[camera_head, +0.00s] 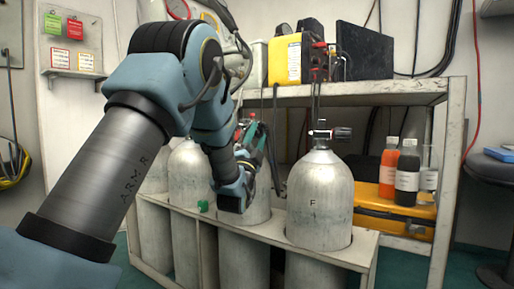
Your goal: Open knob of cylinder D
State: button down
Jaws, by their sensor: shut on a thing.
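My gripper (250,142) is at the end of my bent arm, over the cylinder (258,208) left of the one marked F. It is shut on what looks like a cylinder knob at the top of the valve there; my wrist and fingers hide most of the contact. That cylinder's letter is covered, so I cannot read whether it is D. More grey cylinders (184,165) stand to its left, partly behind my arm, with no letter legible.
Cylinder F (320,205) stands upright at right with a dark valve knob (342,133). The cylinders sit in a pale rack (362,243). A shelf (400,92) behind carries a yellow box (284,60) and a black case. Bottles (407,172) stand behind cylinder F.

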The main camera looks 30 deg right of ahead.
jog(key=shift+w+n+t, duration=0.15)
jog(key=shift+n+t, duration=0.15)
jog(key=shift+t, duration=0.2)
jog(key=shift+c, duration=1.7)
grip_release()
jog(key=shift+f, duration=0.1)
jog(key=p+v, duration=0.2)
jog(key=v, duration=0.8)
jog(key=shift+s+a, duration=0.3)
jog(key=shift+s, duration=0.05)
jog(key=shift+y, duration=0.3)
